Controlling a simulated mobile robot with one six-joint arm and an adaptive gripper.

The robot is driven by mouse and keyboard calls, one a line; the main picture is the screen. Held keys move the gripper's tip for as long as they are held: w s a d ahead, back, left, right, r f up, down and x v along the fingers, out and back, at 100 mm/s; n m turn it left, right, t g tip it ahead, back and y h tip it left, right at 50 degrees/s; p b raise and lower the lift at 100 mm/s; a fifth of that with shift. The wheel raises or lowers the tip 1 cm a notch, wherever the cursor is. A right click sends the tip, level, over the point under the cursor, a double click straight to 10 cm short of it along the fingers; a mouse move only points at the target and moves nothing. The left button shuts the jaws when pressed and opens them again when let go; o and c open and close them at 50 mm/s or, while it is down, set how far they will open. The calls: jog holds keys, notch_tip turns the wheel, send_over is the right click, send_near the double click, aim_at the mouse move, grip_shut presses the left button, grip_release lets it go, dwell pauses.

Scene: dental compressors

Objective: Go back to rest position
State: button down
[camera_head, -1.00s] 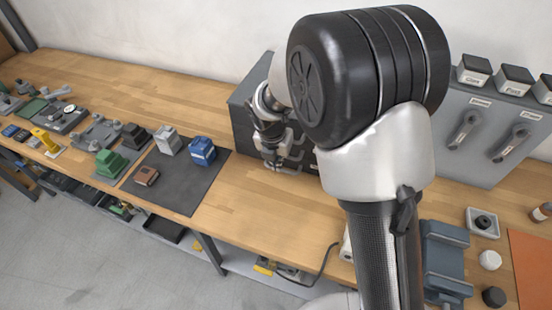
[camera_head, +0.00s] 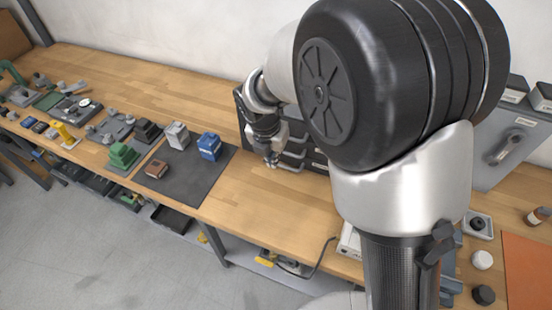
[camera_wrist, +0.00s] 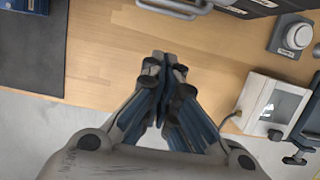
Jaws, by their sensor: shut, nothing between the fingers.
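My gripper (camera_head: 271,160) hangs above the bench in front of the grey drawer unit. In the wrist view my gripper (camera_wrist: 163,122) has its fingertips together with nothing between them. Below it is bare wooden bench top (camera_wrist: 115,65) and the bench's front edge. My arm's large dark joint fills the right half of the head view and hides part of the bench and the drawer unit.
The drawer unit (camera_head: 301,145) stands close behind my gripper. A screen device (camera_wrist: 270,105) is at right in the wrist view. Bench between mat and arm is clear.

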jog(key=s+d+r+m, duration=0.9)
jog(key=d+r+m, duration=0.2)
jog(key=r+m, duration=0.25)
jog(key=s+d+r+m+t, duration=0.1)
jog(key=s+d+m, duration=0.1)
jog(key=s+m, duration=0.6)
jog(key=s+d+r+m+t+y, duration=0.1)
jog(key=s+d+m, duration=0.2)
jog(key=s+m, duration=0.5)
jog(key=shift+d+r+m, duration=0.35)
jog(key=shift+r+m, duration=0.05)
jog(key=shift+m, duration=0.85)
